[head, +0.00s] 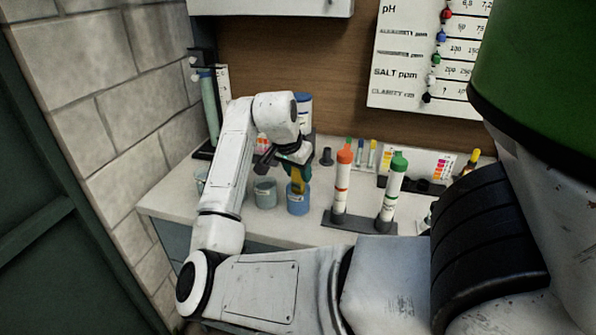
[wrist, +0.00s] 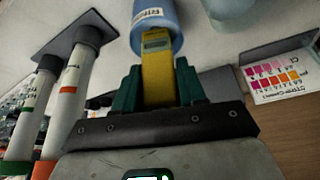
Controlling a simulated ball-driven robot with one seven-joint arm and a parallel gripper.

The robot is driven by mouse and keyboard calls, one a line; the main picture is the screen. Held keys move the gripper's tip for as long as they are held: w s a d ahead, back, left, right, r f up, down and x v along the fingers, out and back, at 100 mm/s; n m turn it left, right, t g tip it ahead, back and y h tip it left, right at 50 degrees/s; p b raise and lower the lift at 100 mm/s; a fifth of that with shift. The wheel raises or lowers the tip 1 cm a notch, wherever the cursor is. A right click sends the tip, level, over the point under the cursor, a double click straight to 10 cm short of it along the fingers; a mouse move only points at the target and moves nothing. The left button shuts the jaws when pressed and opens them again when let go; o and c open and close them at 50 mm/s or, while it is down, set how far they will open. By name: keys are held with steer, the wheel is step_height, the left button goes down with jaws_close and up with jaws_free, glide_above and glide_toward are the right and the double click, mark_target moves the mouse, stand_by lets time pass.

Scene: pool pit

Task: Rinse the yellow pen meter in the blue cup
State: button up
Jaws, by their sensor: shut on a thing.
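The yellow pen meter (wrist: 158,80) is held between the green fingers of my gripper (wrist: 158,90). In the wrist view its far end is at the mouth of the blue cup (wrist: 152,14), which carries a label starting "RIN". In the head view the yellow pen meter (head: 298,180) hangs down from my gripper (head: 297,163) with its lower end at or inside the blue cup (head: 298,204). The cup stands upright on the counter. The meter's tip is hidden, so how deep it sits cannot be told.
A grey cup (head: 265,193) stands just left of the blue cup. To the right, a dark rack (head: 360,222) holds an orange-capped tube (head: 342,180) and a green-capped tube (head: 393,188). A colour chart (wrist: 283,72) lies beyond. The counter front (head: 260,228) is clear.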

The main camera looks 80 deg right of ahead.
steer(key=shift+r+p, duration=4.25)
steer(key=shift+r, duration=0.55)
